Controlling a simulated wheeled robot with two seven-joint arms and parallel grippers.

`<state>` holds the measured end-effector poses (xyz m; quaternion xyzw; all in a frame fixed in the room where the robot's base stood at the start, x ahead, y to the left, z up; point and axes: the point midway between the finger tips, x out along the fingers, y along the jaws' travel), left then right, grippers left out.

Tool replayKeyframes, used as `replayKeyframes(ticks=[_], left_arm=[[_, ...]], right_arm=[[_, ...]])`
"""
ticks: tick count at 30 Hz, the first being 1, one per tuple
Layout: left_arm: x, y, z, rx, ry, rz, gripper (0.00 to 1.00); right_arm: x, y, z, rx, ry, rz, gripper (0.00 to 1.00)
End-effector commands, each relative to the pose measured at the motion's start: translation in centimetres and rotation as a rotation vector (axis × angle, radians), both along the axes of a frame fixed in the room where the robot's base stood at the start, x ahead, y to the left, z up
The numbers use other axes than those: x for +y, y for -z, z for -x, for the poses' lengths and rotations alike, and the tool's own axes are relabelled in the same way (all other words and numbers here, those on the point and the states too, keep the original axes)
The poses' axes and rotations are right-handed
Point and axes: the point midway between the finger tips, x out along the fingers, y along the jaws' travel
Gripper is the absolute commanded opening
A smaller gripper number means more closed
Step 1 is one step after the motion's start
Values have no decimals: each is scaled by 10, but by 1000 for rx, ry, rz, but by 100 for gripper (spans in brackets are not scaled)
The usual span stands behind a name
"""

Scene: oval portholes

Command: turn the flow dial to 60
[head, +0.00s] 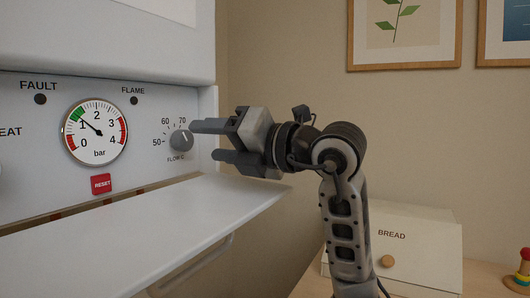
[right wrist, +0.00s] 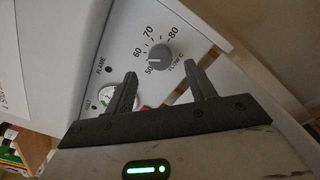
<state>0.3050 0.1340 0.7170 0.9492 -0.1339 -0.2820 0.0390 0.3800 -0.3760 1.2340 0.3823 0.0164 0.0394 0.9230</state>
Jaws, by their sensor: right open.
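The flow dial (head: 181,140) is a small grey round knob at the right end of the white boiler panel, with 50, 60 and 70 printed around it. In the right wrist view the dial (right wrist: 161,57) has a pale line on its left side, toward the 50 to 60 side; the exact reading is not clear. My right gripper (head: 206,140) is open and empty, fingers pointing at the panel. In the right wrist view its fingertips (right wrist: 161,70) lie to either side of the dial, which appears beyond them. My left gripper is out of view.
A pressure gauge (head: 95,131) and a red reset button (head: 101,184) are left of the dial. A white lowered flap (head: 150,225) juts out below the panel and gripper. A bread box (head: 415,245) stands on the counter at right.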

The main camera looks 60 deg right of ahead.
Motion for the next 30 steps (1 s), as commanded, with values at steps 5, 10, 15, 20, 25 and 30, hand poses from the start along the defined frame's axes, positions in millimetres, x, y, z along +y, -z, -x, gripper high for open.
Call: replayKeyframes(ticks=[5, 10, 15, 20, 25, 30], left_arm=[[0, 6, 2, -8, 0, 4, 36], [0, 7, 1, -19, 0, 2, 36], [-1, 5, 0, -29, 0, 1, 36], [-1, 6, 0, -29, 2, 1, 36], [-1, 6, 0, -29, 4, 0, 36], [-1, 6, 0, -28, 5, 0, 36]], right_arm=[[-4, 2, 46, -5, 4, 4, 55], [-7, 1, 81, -4, 2, 4, 55], [-8, 1, 102, -1, 1, 2, 55], [-9, 1, 109, 1, -1, 1, 55], [-9, 0, 109, 1, -1, 1, 55], [-9, 0, 109, 1, -1, 0, 55]])
